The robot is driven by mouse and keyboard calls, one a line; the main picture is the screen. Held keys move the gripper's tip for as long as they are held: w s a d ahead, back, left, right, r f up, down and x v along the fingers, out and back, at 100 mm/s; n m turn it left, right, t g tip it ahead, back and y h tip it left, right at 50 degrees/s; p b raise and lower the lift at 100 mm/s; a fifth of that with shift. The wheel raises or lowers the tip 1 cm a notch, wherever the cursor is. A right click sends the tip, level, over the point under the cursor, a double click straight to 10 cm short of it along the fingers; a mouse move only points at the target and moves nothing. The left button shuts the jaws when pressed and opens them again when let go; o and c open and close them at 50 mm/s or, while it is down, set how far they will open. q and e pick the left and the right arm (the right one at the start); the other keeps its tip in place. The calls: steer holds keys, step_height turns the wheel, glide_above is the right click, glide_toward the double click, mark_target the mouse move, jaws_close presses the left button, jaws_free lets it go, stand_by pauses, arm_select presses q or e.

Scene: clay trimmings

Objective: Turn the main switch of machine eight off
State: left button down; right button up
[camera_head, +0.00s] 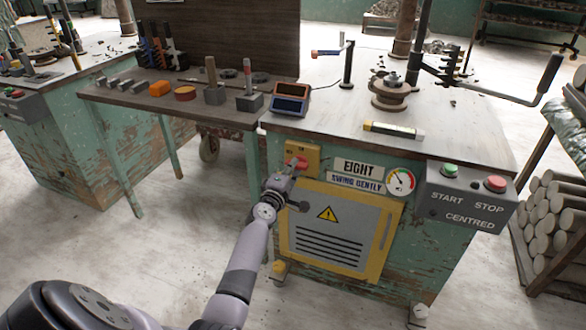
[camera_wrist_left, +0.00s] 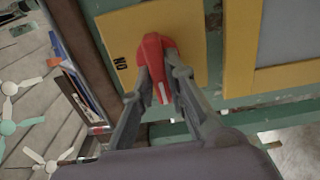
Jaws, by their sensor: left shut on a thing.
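The main switch is a red handle (camera_head: 301,163) on a yellow plate (camera_head: 315,154) at the upper left of the front of machine eight (camera_head: 450,262). The "EIGHT" sign (camera_head: 360,167) is right of it. My left gripper (camera_head: 291,172) is at the switch. In the left wrist view, its two fingers (camera_wrist_left: 160,88) are shut on the lower part of the red handle (camera_wrist_left: 153,52). The yellow plate (camera_wrist_left: 196,22) shows the letters "ON" beside the handle. My right gripper is not in view.
A grey START/STOP box (camera_head: 468,200) and a dial (camera_head: 400,181) are on the machine's front at the right. A yellow-framed vent panel (camera_head: 330,226) is below the switch. A tool bench (camera_head: 180,110) adjoins at the left. The floor in front is clear.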

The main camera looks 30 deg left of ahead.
arm_select(q)
steer(key=c, duration=1.6)
jaws_free()
steer(key=v, duration=1.2)
steer(key=shift+f, duration=0.1)
